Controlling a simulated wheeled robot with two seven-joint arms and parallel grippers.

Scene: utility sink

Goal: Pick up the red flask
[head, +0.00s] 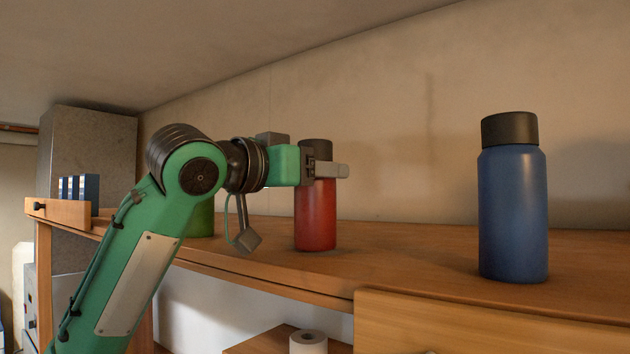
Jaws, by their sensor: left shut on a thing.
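The red flask (316,218) has a dark lid and stands upright on the wooden shelf top in the head view. My left gripper (328,170) comes in from the left at the height of the flask's neck, just below the lid. It is shut on the red flask, and its fingers hide part of the upper body. The flask's base appears at the level of the shelf surface; I cannot tell if it is slightly lifted. My right gripper is not in view.
A large blue flask (513,215) with a black lid stands to the right. A green object (201,218) is partly hidden behind my left arm. Blue-and-white items (80,187) stand at the far left. A paper roll (308,342) is below the wooden shelf (420,252). The shelf between the red and blue flasks is clear.

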